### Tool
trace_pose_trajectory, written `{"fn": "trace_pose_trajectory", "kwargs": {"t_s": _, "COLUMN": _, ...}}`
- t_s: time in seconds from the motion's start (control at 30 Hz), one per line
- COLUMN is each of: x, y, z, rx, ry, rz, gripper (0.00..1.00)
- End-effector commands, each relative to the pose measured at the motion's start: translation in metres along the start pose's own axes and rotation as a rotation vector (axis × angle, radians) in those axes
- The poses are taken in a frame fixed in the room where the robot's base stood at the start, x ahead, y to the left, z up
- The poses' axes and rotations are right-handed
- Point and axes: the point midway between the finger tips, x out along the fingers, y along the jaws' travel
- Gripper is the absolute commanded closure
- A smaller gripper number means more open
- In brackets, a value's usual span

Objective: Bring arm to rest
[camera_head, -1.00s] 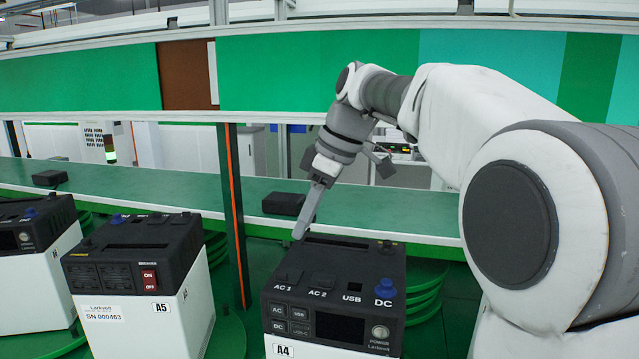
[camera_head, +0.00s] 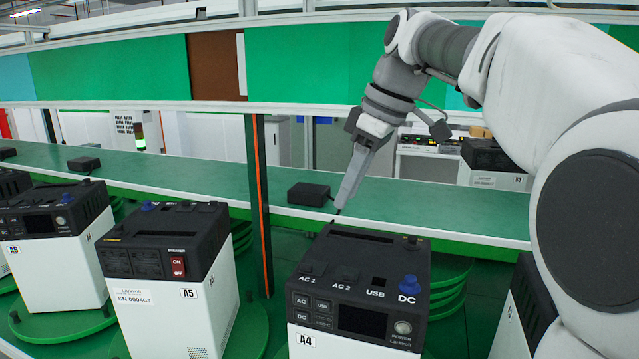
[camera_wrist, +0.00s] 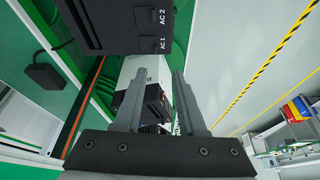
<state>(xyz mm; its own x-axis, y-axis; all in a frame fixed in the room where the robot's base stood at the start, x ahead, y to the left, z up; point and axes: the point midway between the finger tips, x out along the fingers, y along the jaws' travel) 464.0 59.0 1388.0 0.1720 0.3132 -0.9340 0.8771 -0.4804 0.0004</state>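My arm reaches in from the right in the head view and bends down at the wrist. My gripper (camera_head: 338,208) points down just above the back edge of the power unit A4 (camera_head: 360,265), apart from it. In the wrist view my gripper (camera_wrist: 158,75) has its two fingers apart with nothing held between them. The A4 unit (camera_wrist: 110,25) shows at the upper left there, with its AC 1 and AC 2 labels. Another unit (camera_wrist: 140,90) lies farther off, beyond the gap between the fingers.
Unit A5 (camera_head: 165,270) and unit A6 (camera_head: 50,245) stand to the left. A dark post (camera_head: 257,190) with an orange strip rises behind, between A5 and A4. A black box (camera_head: 309,194) lies on the green bench (camera_head: 225,182). Another unit (camera_head: 522,300) is partly hidden by my arm.

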Motion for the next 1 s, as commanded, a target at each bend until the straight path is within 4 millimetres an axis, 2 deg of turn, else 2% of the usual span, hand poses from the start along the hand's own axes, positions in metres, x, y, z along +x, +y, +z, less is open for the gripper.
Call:
{"fn": "trace_pose_trajectory", "kwargs": {"t_s": 0.17, "x": 0.006, "y": -0.037, "z": 0.031, "rx": 0.211, "ry": -0.037, "rz": 0.104, "gripper": 0.6}}
{"fn": "trace_pose_trajectory", "kwargs": {"t_s": 0.37, "x": 0.023, "y": -0.076, "z": 0.078, "rx": 0.459, "ry": -0.037, "rz": 0.227, "gripper": 0.6}}
{"fn": "trace_pose_trajectory", "kwargs": {"t_s": 0.6, "x": 0.055, "y": -0.122, "z": 0.143, "rx": 0.729, "ry": 0.016, "rz": 0.357, "gripper": 0.6}}
{"fn": "trace_pose_trajectory", "kwargs": {"t_s": 0.8, "x": 0.086, "y": -0.15, "z": 0.187, "rx": 0.897, "ry": 0.079, "rz": 0.422, "gripper": 0.6}}
{"fn": "trace_pose_trajectory", "kwargs": {"t_s": 1.0, "x": 0.102, "y": -0.161, "z": 0.205, "rx": 0.968, "ry": 0.113, "rz": 0.444, "gripper": 0.6}}
